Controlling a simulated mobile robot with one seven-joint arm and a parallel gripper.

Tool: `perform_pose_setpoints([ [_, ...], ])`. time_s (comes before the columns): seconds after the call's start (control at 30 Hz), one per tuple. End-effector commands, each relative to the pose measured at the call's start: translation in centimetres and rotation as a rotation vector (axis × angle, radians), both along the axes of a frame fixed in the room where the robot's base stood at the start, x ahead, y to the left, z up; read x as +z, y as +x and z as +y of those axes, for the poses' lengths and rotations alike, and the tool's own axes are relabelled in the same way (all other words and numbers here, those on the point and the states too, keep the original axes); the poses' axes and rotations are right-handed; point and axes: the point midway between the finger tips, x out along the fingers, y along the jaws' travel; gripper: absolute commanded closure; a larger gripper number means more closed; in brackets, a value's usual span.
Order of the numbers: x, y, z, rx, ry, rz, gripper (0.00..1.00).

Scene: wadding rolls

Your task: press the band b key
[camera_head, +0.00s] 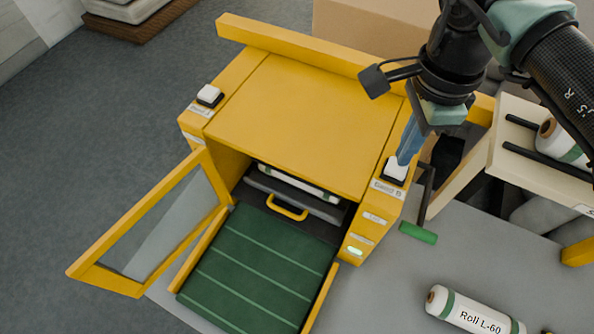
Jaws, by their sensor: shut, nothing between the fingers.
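The band B key (396,172) is a white block on the right shoulder of the yellow machine (300,110). A label reading "Band B" sits just in front of it. My gripper (406,150) points down with its blue fingers shut and empty. The fingertips are right over the key and overlap its upper edge in the picture. I cannot tell whether they touch it or whether the key is pressed down. A similar white key (209,95) with its own label sits on the machine's left shoulder.
The machine's glazed door (150,225) stands open at left. A green ramp (255,270) slopes out front, with a white roll (298,184) inside. A green-handled crank (418,233) is right of the key. Roll L-60 (475,314) lies at lower right. A green lamp (355,251) glows.

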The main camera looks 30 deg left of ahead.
Motion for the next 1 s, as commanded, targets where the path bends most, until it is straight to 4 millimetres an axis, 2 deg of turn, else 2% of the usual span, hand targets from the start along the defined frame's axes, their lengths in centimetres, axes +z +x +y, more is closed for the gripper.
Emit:
perform_pose_setpoints([
  [0.57, 0.1, 0.0, 0.0, 0.000, 0.000, 0.000, 1.00],
  [1.0, 4.1, 0.0, 0.0, 0.000, -0.001, 0.000, 1.00],
])
